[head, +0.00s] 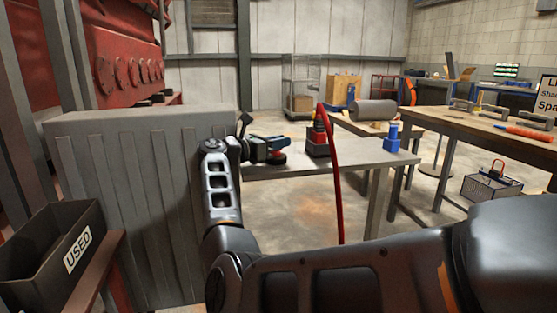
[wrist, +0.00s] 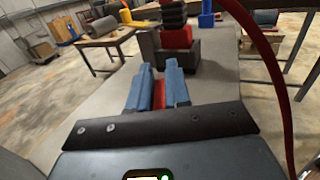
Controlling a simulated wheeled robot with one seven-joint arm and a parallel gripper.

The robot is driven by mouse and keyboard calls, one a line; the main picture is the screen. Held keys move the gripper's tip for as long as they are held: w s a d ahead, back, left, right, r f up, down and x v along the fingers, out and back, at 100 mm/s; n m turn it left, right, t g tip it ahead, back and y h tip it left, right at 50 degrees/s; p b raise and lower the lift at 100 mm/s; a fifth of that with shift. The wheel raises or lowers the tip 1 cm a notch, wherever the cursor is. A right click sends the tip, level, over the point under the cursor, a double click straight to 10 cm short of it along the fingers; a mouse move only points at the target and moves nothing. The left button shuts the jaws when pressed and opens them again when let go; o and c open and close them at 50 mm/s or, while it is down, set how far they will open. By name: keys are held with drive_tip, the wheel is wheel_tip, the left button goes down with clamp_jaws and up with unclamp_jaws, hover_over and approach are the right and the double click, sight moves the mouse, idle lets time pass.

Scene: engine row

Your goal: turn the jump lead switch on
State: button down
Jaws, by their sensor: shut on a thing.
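My gripper (head: 274,146) reaches over the grey table (head: 350,153) from the left in the head view. In the wrist view its blue fingers (wrist: 160,70) are shut on a red part (wrist: 159,95), which looks like the handle of the jump lead switch. A red disc (head: 276,158) shows under the fingers in the head view. The switch's body and on/off marks are hidden or too small to read. A dark box with a red and black ribbed top (head: 318,139) stands just beyond the fingers; it also shows in the wrist view (wrist: 177,56).
A red lead (head: 337,190) arches from the ribbed top and hangs down in front of the table. A blue object (head: 391,138) stands at the table's right end. A ribbed grey block (head: 150,200) is at left, with a USED bin (head: 85,250) in front.

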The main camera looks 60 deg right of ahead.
drive_tip(key=g+b, duration=0.1)
drive_tip(key=m+y+b, duration=0.1)
drive_tip(key=b, duration=0.1)
drive_tip(key=shift+f+g, duration=0.3)
drive_tip(key=shift+g, duration=0.1)
drive_tip(key=shift+s+r+m+g+b, duration=0.15)
drive_tip(key=shift+r+m+g+b, duration=0.2)
drive_tip(key=shift+b, duration=0.3)
drive_tip(key=c, duration=1.2)
unclamp_jaws()
drive_tip(key=shift+o, duration=0.2)
drive_tip(key=shift+r, duration=0.25)
drive_tip(key=r, duration=0.2)
drive_tip(key=r+p, duration=0.1)
drive_tip(key=r, duration=0.1)
drive_tip(key=shift+s+d, duration=0.1)
drive_tip(key=shift+s, duration=0.15)
drive_tip(key=s+d+r+p, duration=0.2)
drive_tip(key=s+d+r, duration=0.3)
drive_tip(key=s, duration=0.5)
drive_tip(key=shift+r, duration=0.7)
